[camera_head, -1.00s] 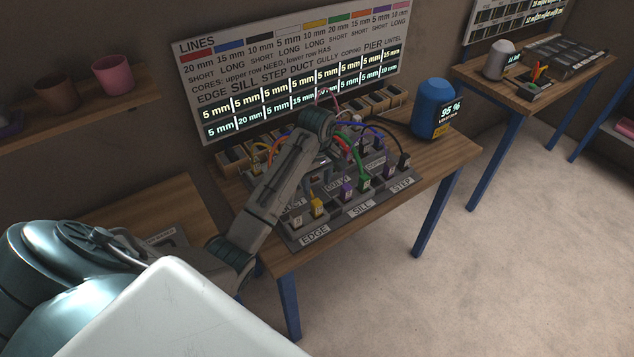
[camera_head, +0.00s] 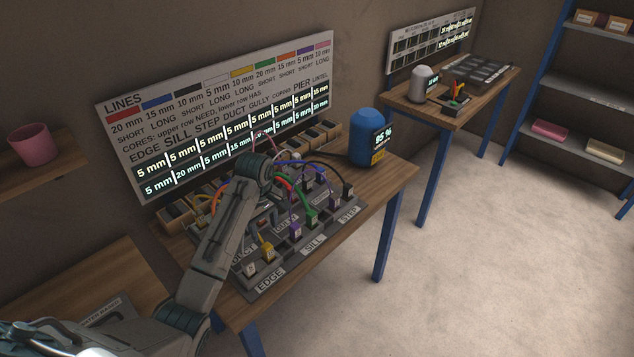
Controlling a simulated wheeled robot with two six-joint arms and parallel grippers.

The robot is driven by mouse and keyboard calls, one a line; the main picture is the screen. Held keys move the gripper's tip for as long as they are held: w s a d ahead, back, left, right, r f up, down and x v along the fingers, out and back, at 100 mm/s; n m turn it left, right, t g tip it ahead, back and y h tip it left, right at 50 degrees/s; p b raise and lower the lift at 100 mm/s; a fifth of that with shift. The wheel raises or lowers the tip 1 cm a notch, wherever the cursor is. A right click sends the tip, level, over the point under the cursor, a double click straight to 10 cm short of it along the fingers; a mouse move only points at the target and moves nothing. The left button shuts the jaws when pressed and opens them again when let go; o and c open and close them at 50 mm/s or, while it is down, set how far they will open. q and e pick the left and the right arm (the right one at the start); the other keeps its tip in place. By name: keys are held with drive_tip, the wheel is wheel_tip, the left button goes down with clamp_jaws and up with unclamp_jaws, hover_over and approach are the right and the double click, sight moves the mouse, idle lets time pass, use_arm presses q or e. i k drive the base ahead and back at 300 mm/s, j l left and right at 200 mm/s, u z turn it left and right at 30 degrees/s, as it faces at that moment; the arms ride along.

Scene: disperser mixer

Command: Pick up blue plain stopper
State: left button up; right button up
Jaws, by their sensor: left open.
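I cannot pick out a blue plain stopper in the head view; some parts of the socket board are hidden by my arm. The grey socket board (camera_head: 264,291) lies on the wooden table, with labels such as EDGE, SILL and STEP. Colored plugs and cables stand in it, including a yellow plug (camera_head: 268,250), a green plug (camera_head: 311,216) and a blue cable (camera_head: 313,164). My left arm reaches over the board from the lower left. My left gripper (camera_head: 275,196) is over the board's middle, open, its fingers mostly hidden among cables. My right gripper is out of view.
A row of small wooden blocks (camera_head: 316,134) stands behind the board. A blue canister (camera_head: 366,137) with a 95 % display stands at the table's right. A lettered panel (camera_head: 140,130) rises behind. A second table (camera_head: 463,112) and shelves (camera_head: 585,107) are to the right, with open floor between.

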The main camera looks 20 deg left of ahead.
sight(320, 180)
drive_tip(key=i+l, duration=0.2)
drive_tip(key=i, duration=0.25)
drive_tip(key=i+l, duration=0.2)
drive_tip(key=i, duration=0.3)
